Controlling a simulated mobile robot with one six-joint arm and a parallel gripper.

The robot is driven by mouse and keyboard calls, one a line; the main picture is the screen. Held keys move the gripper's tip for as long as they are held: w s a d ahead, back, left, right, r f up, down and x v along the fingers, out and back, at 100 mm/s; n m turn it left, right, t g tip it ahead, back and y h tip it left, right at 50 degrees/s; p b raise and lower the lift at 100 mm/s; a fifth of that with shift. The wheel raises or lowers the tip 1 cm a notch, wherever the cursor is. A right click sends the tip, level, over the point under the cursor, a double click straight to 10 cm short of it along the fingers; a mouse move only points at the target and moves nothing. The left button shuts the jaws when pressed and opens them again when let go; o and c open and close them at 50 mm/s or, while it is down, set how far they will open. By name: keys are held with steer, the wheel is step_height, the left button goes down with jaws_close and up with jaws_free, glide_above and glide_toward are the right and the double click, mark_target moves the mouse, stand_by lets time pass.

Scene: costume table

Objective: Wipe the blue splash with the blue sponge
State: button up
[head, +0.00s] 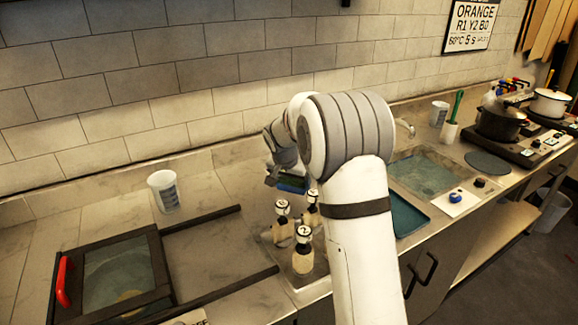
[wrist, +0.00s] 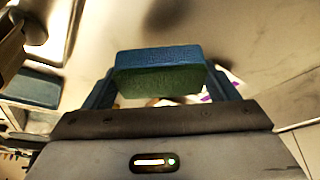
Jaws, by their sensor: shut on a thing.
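My gripper (wrist: 162,84) is shut on the blue sponge (wrist: 158,57), which sits between its two fingers. The sponge has a blue upper part and a dark green face in the wrist view. In the head view my gripper (head: 273,177) is at the back of the counter, left of my large arm joint, and the sponge (head: 291,184) shows just below it, partly hidden by my arm. I cannot make out a blue splash in either view. The counter beyond my arm is hidden in the head view.
A white cup (head: 164,191) and a dark-framed glass panel with a red handle (head: 62,281) are at left. A blue tray (head: 408,218), sink basin (head: 424,174) and stove with pots (head: 500,123) are at right.

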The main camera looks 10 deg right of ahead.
steer(key=shift+r+p, duration=0.9)
steer(key=shift+r, duration=1.15)
